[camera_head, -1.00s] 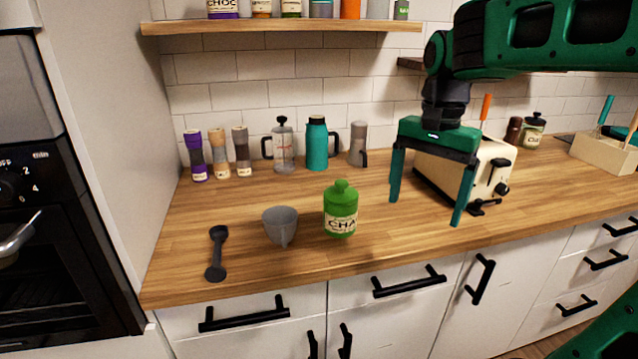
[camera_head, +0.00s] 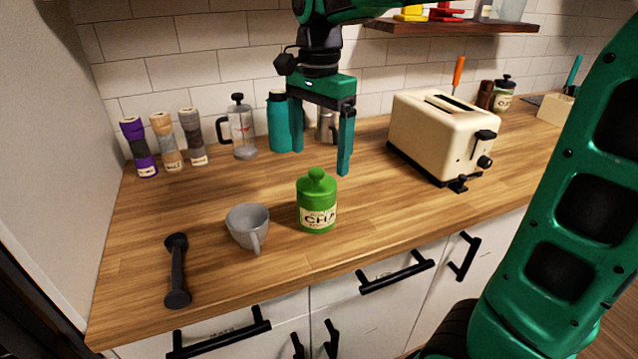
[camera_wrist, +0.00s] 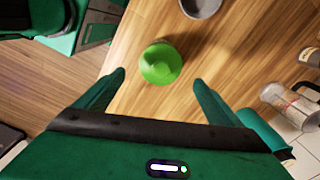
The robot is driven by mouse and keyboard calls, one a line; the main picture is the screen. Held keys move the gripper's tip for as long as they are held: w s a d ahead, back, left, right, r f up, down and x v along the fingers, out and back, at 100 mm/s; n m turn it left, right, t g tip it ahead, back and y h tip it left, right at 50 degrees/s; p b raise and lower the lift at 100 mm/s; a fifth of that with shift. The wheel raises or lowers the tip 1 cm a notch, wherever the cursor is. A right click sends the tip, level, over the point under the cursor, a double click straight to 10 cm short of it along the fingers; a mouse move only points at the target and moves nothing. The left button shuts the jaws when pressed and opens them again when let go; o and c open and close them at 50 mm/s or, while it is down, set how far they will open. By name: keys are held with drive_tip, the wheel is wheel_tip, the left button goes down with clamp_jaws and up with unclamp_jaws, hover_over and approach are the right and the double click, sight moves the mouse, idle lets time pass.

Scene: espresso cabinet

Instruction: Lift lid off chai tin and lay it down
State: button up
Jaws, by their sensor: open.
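The green chai tin (camera_head: 317,211) stands upright on the wooden counter, with its label facing the front. Its green lid (camera_head: 317,179), with a round knob on top, sits on the tin. My gripper (camera_head: 322,161) is open and empty, pointing down, above and behind the tin in the head view. In the wrist view, the tin's lid (camera_wrist: 161,62) shows from above, ahead of the spread fingers (camera_wrist: 160,78) and apart from them. The tin's body is mostly hidden under the lid there.
A grey cup (camera_head: 247,226) stands just left of the tin, with a dark scoop (camera_head: 177,270) farther left. A teal flask (camera_head: 279,125) and a French press (camera_head: 241,130) stand behind. A cream toaster (camera_head: 440,135) is at right. Counter between tin and toaster is clear.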

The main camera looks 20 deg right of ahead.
sight(316, 170)
drive_tip(key=shift+a+f, duration=0.15)
drive_tip(key=shift+f, duration=1.25)
drive_tip(key=shift+a+f, duration=0.15)
drive_tip(key=shift+f, duration=1.2)
drive_tip(key=c, duration=1.1)
